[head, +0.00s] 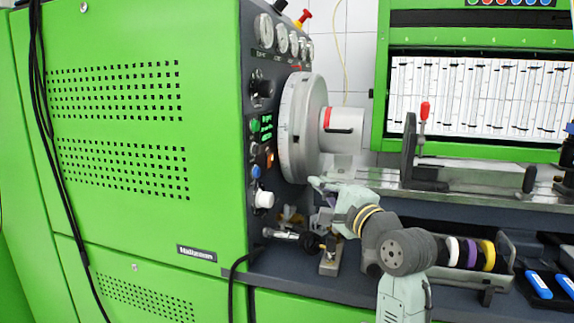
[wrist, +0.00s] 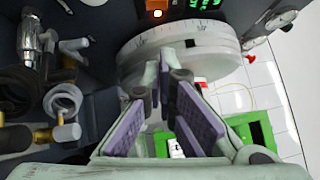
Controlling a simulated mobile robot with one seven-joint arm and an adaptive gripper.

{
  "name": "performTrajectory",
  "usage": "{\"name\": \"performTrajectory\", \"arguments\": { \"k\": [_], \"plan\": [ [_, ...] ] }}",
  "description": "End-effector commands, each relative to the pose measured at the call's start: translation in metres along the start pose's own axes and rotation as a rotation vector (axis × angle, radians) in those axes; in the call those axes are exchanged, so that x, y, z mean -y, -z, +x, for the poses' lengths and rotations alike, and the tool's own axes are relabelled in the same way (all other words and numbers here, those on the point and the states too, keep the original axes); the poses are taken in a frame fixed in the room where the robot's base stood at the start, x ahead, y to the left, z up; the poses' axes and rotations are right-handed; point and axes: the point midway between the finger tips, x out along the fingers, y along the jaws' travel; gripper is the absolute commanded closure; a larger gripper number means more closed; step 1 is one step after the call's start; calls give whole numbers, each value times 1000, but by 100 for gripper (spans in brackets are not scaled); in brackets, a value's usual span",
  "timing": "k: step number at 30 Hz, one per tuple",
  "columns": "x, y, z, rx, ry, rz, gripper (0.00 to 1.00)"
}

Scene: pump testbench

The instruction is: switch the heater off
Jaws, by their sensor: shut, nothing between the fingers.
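The dark control panel (head: 262,140) is on the side of the green test bench. It carries a small orange-lit switch (head: 269,158), which also glows at the top of the wrist view (wrist: 157,13). I cannot read which control is labelled for the heater. My gripper (head: 318,184) is in front of the lower edge of the big disc, below and right of the orange switch and apart from it. In the wrist view my gripper (wrist: 170,62) has its fingertips together and empty, pointing toward the disc. The panel's labels are too small to read.
The big graduated disc (head: 298,125) juts out beside the panel. A green display (head: 266,127), blue button (head: 255,171) and white knob (head: 264,199) surround the switch. Brass and metal fittings (wrist: 62,130) stick out below. A tray of coloured rings (head: 470,252) stands on the bench.

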Motion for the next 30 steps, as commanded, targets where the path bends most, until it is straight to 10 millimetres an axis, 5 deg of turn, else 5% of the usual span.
{"name": "performTrajectory", "arguments": {
  "k": [8, 21, 30],
  "plan": [
    [2, -1, 14, 2, -1, -1, 100],
    [2, -1, 103, 1, -2, -2, 100],
    [1, -27, 127, 1, 0, -3, 100]
  ]
}}
